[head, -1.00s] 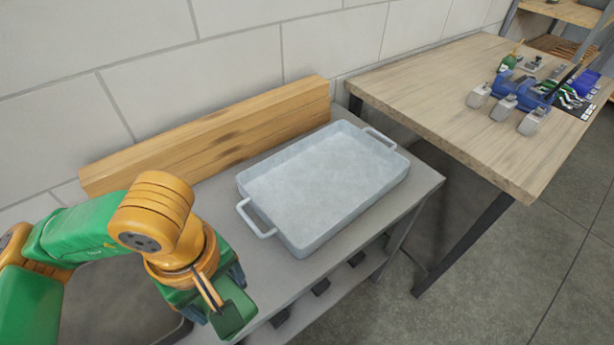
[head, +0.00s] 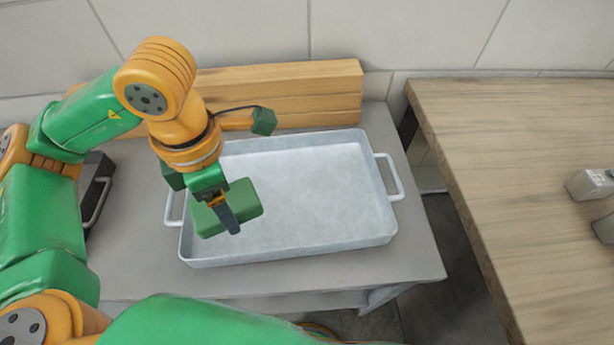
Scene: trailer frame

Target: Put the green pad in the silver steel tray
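The silver steel tray (head: 320,238) is empty inside where I can see it and sits on a grey bench, with a handle at each end. My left gripper (head: 224,210) points down over the left part of the tray. It is shut on the green pad (head: 245,198), a flat green block held over the tray. I cannot tell how far the pad is above the tray floor. My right gripper is not in view.
Wooden beams (head: 300,90) lie along the wall behind the tray. A wooden table (head: 510,150) stands to the right, with grey metal parts (head: 590,183) on it. A dark case (head: 97,185) with a handle is at the left. The grey bench (head: 400,255) has bare room in front.

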